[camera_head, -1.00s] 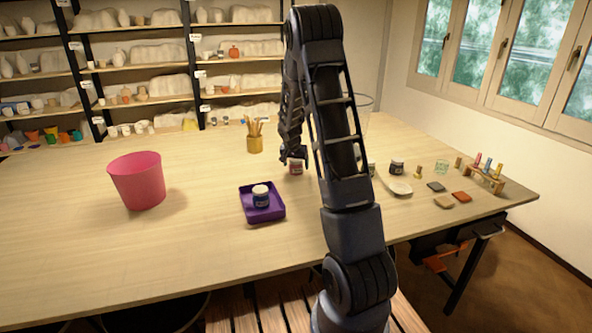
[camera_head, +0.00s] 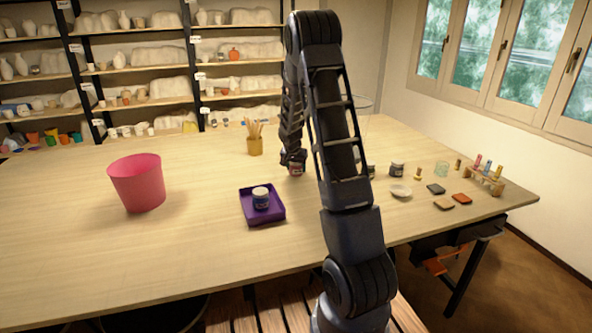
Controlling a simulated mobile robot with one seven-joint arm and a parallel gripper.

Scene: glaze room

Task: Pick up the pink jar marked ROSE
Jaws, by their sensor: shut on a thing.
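A small jar with a pinkish label (camera_head: 296,171) stands on the table, just left of my arm. Its lettering is too small to read. My gripper (camera_head: 293,163) has come down over the jar from above and is shut on it. The fingers hide the jar's upper part. The jar appears to be at table height; I cannot tell whether it touches the table.
A purple tray (camera_head: 275,214) holds a dark jar with a white lid (camera_head: 260,196). A pink bucket (camera_head: 138,183) stands at left, a brush holder (camera_head: 255,146) behind. Right of my arm are a dark jar (camera_head: 397,169), a pale dish (camera_head: 400,191) and tiles (camera_head: 462,198).

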